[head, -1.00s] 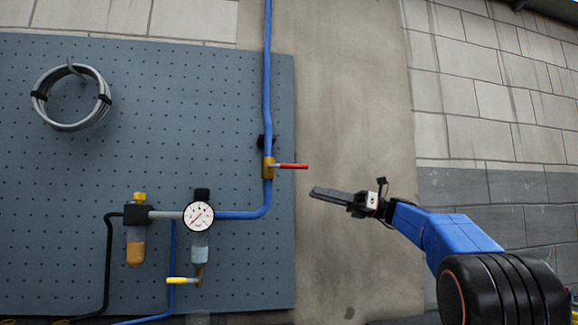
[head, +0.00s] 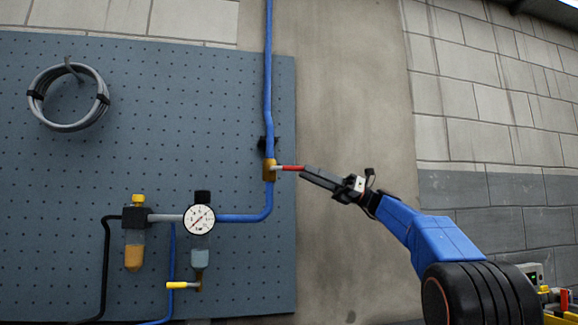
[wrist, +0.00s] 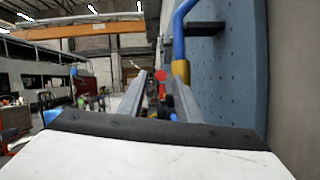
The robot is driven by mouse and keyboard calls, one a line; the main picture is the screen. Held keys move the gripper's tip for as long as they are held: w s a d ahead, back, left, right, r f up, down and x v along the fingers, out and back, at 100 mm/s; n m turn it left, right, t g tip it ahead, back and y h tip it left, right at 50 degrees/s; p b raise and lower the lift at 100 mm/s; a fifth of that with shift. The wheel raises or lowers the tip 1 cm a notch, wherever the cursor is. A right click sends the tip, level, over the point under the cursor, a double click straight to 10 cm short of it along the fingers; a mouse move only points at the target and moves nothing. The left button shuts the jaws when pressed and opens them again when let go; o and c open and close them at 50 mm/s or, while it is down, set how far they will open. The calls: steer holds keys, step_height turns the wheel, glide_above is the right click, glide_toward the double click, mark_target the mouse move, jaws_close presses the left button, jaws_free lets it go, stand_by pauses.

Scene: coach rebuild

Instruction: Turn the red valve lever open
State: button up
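The red valve lever (head: 291,168) sticks out level to the right from the brass valve (head: 269,170) on the blue pipe. My gripper (head: 306,172) reaches in from the right, and its tips overlap the lever's outer end in the head view. In the wrist view, the two fingers of my gripper (wrist: 152,80) are apart, with the red lever end (wrist: 160,75) showing between them. I cannot tell whether a finger touches the lever.
The blue pipe (head: 268,80) runs up the pegboard (head: 100,180). A pressure gauge (head: 199,219), a yellow-handled valve (head: 182,285) and a hose coil (head: 68,97) are farther left. Bare wall (head: 350,110) lies right of the board.

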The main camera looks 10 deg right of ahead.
mark_target(291, 169)
steer(key=x, duration=0.7)
steer(key=shift+a+r, duration=0.1)
steer(key=shift+a, duration=0.25)
steer(key=shift+c, duration=0.6)
jaws_close()
